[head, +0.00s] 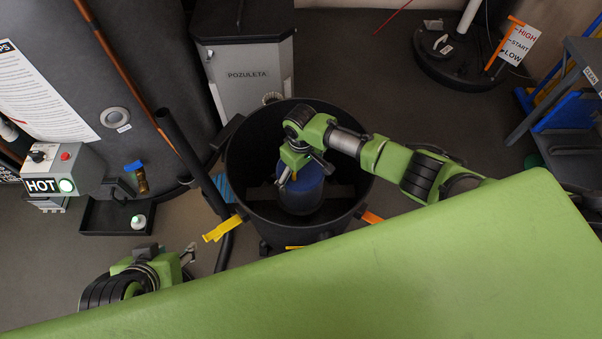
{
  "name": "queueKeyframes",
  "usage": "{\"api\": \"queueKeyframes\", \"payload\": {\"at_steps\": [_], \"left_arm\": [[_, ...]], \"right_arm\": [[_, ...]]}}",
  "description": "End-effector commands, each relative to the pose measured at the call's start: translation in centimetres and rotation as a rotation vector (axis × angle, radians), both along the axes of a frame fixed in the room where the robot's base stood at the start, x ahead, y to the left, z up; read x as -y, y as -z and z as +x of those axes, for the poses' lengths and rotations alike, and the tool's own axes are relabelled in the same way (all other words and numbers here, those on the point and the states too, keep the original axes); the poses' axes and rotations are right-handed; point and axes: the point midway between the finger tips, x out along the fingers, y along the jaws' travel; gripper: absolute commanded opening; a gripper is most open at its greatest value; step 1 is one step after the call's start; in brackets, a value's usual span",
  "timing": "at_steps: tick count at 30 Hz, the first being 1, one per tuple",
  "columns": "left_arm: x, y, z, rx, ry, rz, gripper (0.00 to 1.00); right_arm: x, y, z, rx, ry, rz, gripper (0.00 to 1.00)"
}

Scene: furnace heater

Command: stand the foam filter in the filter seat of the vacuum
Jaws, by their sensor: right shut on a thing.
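The vacuum is a black open drum (240,180) in the middle of the head view, with yellow and orange latches around its rim. The foam filter, a blue cylinder (302,196), is inside the drum and looks roughly upright. My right gripper (303,168) reaches in over the drum from the right and is shut on the top of the foam filter. The filter seat and the filter's lower end are hidden, so I cannot tell whether they touch. My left gripper (188,254) is at lower left, outside the drum and apart from it; its finger opening is unclear.
A black hose (192,160) runs along the drum's left side. A grey POZULETA bin (248,80) stands behind it. A heater box marked HOT (62,172) and a black tray (105,217) are at left. A green surface (420,275) fills the lower right.

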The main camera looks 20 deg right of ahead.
Motion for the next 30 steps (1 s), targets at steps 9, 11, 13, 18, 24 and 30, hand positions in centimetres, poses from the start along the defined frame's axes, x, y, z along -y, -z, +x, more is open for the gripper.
{"api": "queueKeyframes", "payload": {"at_steps": [9,11,13,18,24,30], "left_arm": [[-0.2,0.3,-0.8,-0.031,-0.002,0.005,0.4],[-0.2,0.4,-0.8,-0.032,-0.002,0.005,0.4],[-0.2,0.4,-0.9,-0.033,-0.002,0.005,0.4],[-0.2,0.4,-0.8,-0.032,-0.002,0.005,0.4],[-0.2,0.3,-0.6,-0.027,0.001,0.007,0.4],[-0.1,0.3,-0.6,-0.027,0.0,0.007,0.4]], "right_arm": [[0.0,0.0,0.0,0.0,0.0,0.0,0.71],[0.0,0.0,0.0,0.0,0.0,0.0,0.71],[0.0,0.0,0.0,0.0,0.0,0.0,0.71],[0.0,0.0,0.0,0.0,0.0,0.0,1.0],[0.0,-0.1,0.0,0.0,0.0,0.0,1.0],[0.0,-2.0,0.1,0.003,0.0,0.001,1.0]]}}
